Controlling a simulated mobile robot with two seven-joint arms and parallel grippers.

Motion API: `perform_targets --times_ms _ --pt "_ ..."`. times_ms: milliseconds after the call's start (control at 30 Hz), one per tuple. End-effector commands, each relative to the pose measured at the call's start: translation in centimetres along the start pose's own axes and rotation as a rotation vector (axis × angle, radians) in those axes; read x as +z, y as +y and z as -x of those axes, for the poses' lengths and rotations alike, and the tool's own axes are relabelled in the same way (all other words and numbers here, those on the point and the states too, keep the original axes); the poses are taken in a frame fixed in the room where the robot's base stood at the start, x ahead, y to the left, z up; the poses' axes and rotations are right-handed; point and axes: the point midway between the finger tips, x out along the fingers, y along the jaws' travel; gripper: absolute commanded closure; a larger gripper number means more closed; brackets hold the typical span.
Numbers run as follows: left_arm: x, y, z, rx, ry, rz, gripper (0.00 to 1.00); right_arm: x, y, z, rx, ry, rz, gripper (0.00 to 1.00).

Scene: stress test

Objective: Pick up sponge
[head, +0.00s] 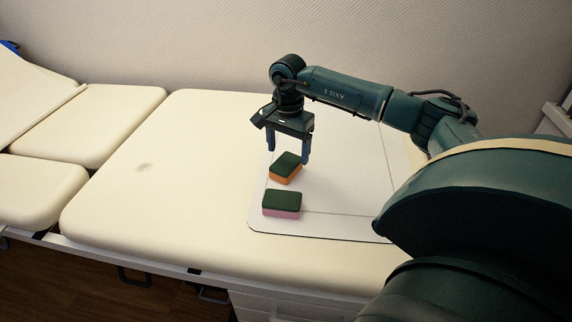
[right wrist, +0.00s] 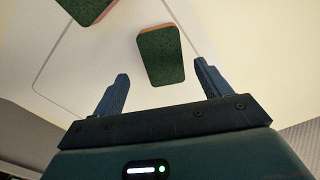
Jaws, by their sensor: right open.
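Two sponges lie on a white board on the padded table. The orange sponge (head: 286,169) with a dark green top is the farther one. The pink sponge (head: 282,204) with a dark green top lies nearer. My right gripper (head: 288,161) points down above the orange sponge, its blue fingers apart. In the right wrist view, the orange sponge (right wrist: 161,56) shows ahead of and between the open fingertips (right wrist: 162,76), with nothing held. The pink sponge (right wrist: 86,8) is cut off at the top edge there. My left gripper is not in view.
The white board (head: 330,226) has thin dark lines and lies on the cream padded table (head: 190,180). The padding left of the board is clear. A wall (head: 200,45) stands behind. My right arm covers the right side.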

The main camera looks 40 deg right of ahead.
Motion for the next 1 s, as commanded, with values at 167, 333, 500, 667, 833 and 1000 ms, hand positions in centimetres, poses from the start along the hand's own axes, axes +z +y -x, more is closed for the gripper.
perform_targets --times_ms 167,333,500,667,833,1000 --pt "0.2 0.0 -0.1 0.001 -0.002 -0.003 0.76 0.1 -0.2 -1.4 0.001 -0.001 0.000 0.24" --pt "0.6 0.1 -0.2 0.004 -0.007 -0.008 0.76 0.1 -0.4 -4.1 0.003 -0.002 0.000 0.24" --pt "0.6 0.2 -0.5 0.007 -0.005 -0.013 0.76 0.1 -0.5 -5.3 0.000 -0.001 0.000 0.24" --pt "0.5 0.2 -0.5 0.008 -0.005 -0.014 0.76 0.1 -0.5 -5.2 -0.001 0.000 0.000 0.24" --pt "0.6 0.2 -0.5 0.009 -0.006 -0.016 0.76 0.1 -0.5 -5.2 -0.001 0.000 0.000 0.38" --pt "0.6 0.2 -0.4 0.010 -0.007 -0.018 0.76 0.1 -0.5 -5.2 -0.001 0.000 0.000 0.51"
